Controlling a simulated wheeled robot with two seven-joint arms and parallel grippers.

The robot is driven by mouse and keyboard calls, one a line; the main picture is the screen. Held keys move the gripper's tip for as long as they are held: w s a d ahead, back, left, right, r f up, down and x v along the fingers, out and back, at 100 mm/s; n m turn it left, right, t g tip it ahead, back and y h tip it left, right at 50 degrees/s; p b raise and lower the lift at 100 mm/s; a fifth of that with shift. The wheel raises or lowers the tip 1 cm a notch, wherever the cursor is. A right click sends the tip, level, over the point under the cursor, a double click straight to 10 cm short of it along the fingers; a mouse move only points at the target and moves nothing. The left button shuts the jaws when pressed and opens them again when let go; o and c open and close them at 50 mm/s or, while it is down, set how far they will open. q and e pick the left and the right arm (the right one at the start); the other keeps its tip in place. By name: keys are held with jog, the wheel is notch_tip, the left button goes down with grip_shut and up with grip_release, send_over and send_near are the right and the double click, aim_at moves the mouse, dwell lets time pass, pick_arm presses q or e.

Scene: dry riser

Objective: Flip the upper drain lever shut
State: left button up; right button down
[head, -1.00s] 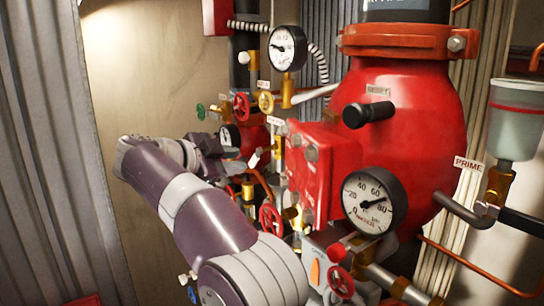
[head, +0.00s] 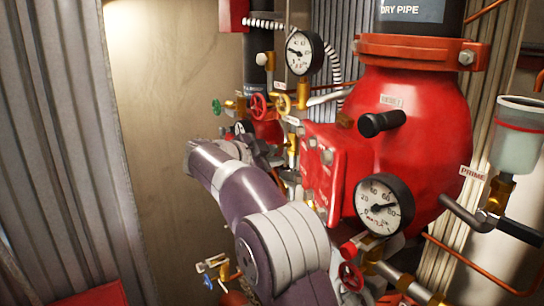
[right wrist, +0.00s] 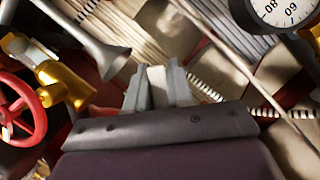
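My right arm reaches in from the bottom of the head view, and its gripper (head: 262,150) is beside the valve cluster, partly hidden by my wrist. In the right wrist view the two gripper fingers (right wrist: 158,76) stand close together with a pale strip between them. I cannot tell whether that strip is a held piece or background. A pale grey lever-like handle (head: 328,97) juts out below the upper gauge. I cannot tell for sure which part is the upper drain lever. My left gripper is not in view.
A red handwheel (right wrist: 18,110) and a brass valve (right wrist: 62,85) are left of the fingers, with a grey flared funnel (right wrist: 98,45) above. The red valve body (head: 415,140) and a large gauge (head: 383,205) stand right of my arm. The beige wall (head: 165,90) is bare.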

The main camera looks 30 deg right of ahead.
jog(key=shift+w+r+m+t+b, duration=0.1)
jog(key=shift+w+m+t+b, duration=0.25)
jog(key=shift+m+b, duration=0.65)
jog(key=r+m+t+b, duration=0.1)
jog(key=m+b, duration=0.1)
jog(key=r+m+h+b, duration=0.1)
jog(key=m+b, duration=0.1)
jog(key=r+m+t+h+b, duration=0.1)
jog(key=r+m+b, duration=0.1)
jog(key=shift+w+t+b, duration=0.3)
jog(key=shift+t+b, duration=0.05)
jog(key=shift+b, duration=0.05)
jog(key=shift+r, duration=0.1)
jog(key=c, duration=1.4)
grip_release()
jog(key=shift+o, duration=0.2)
jog(key=shift+w+d+f, duration=0.3)
jog(key=shift+d+f, duration=0.1)
jog(key=shift+d, duration=0.05)
